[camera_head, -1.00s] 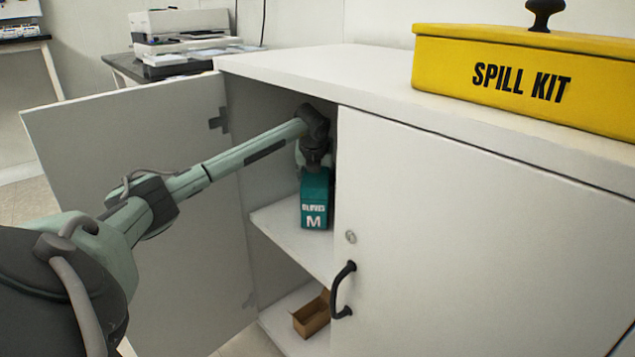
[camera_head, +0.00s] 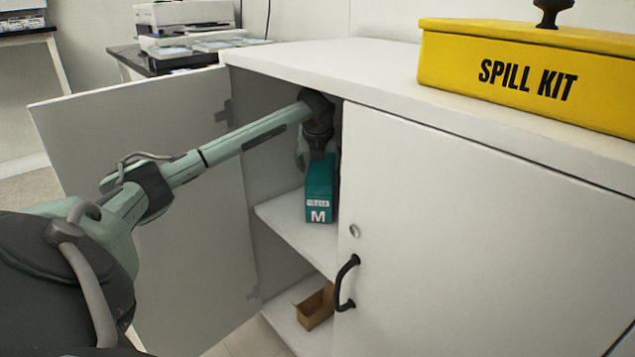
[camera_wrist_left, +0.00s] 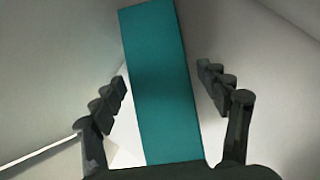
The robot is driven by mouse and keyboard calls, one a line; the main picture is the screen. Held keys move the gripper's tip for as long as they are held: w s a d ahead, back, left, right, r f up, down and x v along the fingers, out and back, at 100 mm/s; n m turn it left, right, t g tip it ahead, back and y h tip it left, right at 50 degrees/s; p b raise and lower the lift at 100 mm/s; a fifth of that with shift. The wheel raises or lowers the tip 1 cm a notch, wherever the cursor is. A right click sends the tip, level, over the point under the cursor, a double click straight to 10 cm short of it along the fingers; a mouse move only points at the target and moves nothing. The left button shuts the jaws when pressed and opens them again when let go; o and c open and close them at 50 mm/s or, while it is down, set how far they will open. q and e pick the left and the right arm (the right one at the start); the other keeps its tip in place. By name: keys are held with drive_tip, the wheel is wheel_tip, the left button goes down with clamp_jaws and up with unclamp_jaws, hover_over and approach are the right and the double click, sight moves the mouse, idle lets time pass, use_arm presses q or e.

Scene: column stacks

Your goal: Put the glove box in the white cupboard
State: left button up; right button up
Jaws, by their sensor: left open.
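The teal glove box (camera_head: 319,190), marked with a white M, stands upright on the upper shelf (camera_head: 290,228) inside the white cupboard (camera_head: 440,220). The cupboard's left door (camera_head: 140,190) is open and its right door is shut. My left gripper (camera_head: 318,158) is inside the cupboard at the top of the glove box. In the left wrist view the glove box (camera_wrist_left: 160,85) lies between the fingers of my left gripper (camera_wrist_left: 163,92), with a gap on each side. The fingers are open. My right gripper is not in view.
A yellow spill kit (camera_head: 530,80) stands on the cupboard top. A small open cardboard box (camera_head: 315,306) sits on the lower shelf. The shut door has a black handle (camera_head: 345,283). A printer (camera_head: 185,18) is on a table behind.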

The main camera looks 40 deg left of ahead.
sight(321, 184)
use_arm(q)
drive_tip(key=s+d, duration=0.2)
drive_tip(key=s, duration=0.1)
drive_tip(key=s+d, duration=0.3)
drive_tip(key=s+d+r, duration=0.1)
drive_tip(key=s+d, duration=0.2)
drive_tip(key=s, duration=0.1)
drive_tip(key=shift+r, duration=0.1)
